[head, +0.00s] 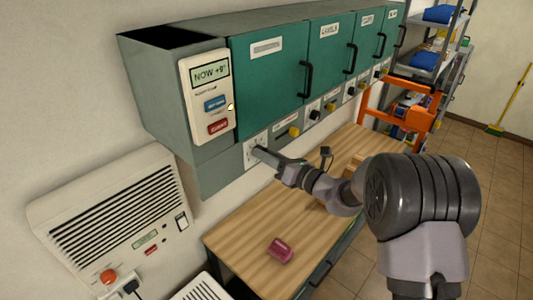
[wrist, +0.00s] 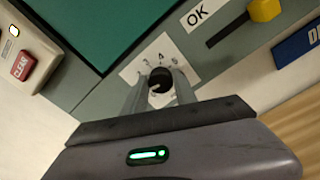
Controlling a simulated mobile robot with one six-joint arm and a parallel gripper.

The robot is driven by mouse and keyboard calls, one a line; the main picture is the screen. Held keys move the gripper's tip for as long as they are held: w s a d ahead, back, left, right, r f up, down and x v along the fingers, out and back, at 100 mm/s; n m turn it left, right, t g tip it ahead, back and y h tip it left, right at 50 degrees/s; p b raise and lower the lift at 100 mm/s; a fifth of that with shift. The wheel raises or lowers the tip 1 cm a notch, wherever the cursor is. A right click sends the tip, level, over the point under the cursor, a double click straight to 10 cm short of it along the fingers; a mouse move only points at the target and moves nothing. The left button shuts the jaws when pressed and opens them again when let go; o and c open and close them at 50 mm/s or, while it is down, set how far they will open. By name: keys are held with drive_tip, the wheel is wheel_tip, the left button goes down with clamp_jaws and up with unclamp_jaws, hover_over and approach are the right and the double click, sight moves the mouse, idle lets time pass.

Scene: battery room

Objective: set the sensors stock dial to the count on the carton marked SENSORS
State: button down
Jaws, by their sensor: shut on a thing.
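A black dial knob (wrist: 159,78) sits on a white number plate (wrist: 136,70) below a green cabinet door, close up in the wrist view. My gripper (wrist: 160,90) has one finger on each side of the knob and is shut on it. Numbers including 4 and 5 show around the knob; its pointer setting is hard to read. I cannot read a SENSORS marking in either view. A brown box (head: 354,167) on the bench is partly behind my arm.
A panel with a display reading NOW +8° (head: 210,74) and blue and red buttons is left of the dial. A yellow-handled lever (wrist: 264,10) and an OK label (wrist: 196,15) lie to its right. A dark red object (head: 280,250) rests on the wooden bench (head: 240,238).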

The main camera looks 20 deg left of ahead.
idle(0.3)
drive_tip(key=c, duration=1)
unclamp_jaws()
drive_tip(key=b+v, duration=0.3)
drive_tip(key=v, duration=1.4)
drive_tip(key=shift+d, duration=0.2)
drive_tip(key=shift+s, duration=0.1)
